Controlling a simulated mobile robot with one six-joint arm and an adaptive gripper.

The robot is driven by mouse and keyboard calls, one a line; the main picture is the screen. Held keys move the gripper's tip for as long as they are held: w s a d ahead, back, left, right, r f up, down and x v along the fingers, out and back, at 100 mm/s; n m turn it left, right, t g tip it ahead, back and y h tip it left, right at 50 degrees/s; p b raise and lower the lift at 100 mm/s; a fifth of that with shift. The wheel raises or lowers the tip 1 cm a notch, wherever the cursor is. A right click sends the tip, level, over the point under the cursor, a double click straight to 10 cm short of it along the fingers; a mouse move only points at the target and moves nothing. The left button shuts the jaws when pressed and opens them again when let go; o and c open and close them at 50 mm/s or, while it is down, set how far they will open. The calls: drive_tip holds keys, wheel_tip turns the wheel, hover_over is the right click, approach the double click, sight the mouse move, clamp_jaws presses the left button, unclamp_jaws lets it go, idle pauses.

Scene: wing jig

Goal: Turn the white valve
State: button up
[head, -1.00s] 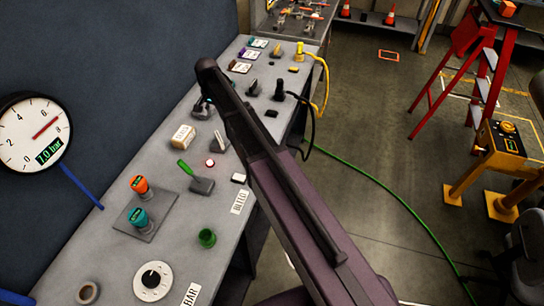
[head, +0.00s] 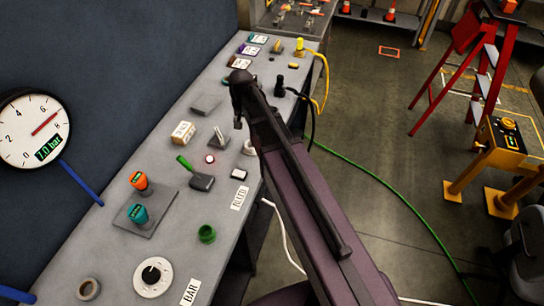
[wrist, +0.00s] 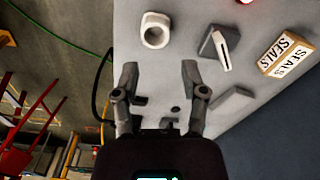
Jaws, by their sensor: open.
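The white valve (head: 219,138) is a small grey block with a thin white lever, on the grey bench between the seals box and a white ring. In the wrist view the white valve (wrist: 221,46) lies beyond and to the right of my fingertips, its lever slanting. My gripper (wrist: 159,74) is open and empty, fingers apart over the bench, not touching the valve. In the head view my gripper (head: 239,108) shows end-on above the bench, behind and right of the valve; its far finger is hidden.
The white ring (wrist: 155,30) stands close ahead of my fingers. The seals box (head: 183,133), a grey plate (head: 205,105) and a green-lever valve (head: 198,178) are close by. The white dial (head: 152,277) is at the front, the gauge (head: 35,128) on the left wall.

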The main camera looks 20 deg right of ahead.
drive_tip(key=s+d+f+n+b, duration=0.1)
drive_tip(key=s+d+f+b, duration=0.1)
drive_tip(key=s, duration=0.4)
drive_tip(key=s+d+f+n+b, duration=0.2)
drive_tip(key=s+d, duration=0.2)
drive_tip(key=s, duration=0.2)
drive_tip(key=shift+s+d+f+b, duration=0.25)
drive_tip(key=shift+s+f+b, duration=0.05)
drive_tip(key=shift+f+b, duration=0.1)
wheel_tip(320, 180, up, 5)
drive_tip(key=n+p, duration=0.3)
drive_tip(key=p, duration=0.2)
hover_over(218, 133)
drive_tip(key=shift+d, duration=0.1)
drive_tip(key=shift+f, duration=0.3)
wheel_tip(218, 133, down, 13)
drive_tip(key=b, duration=1.4)
drive_tip(key=shift+f, duration=0.15)
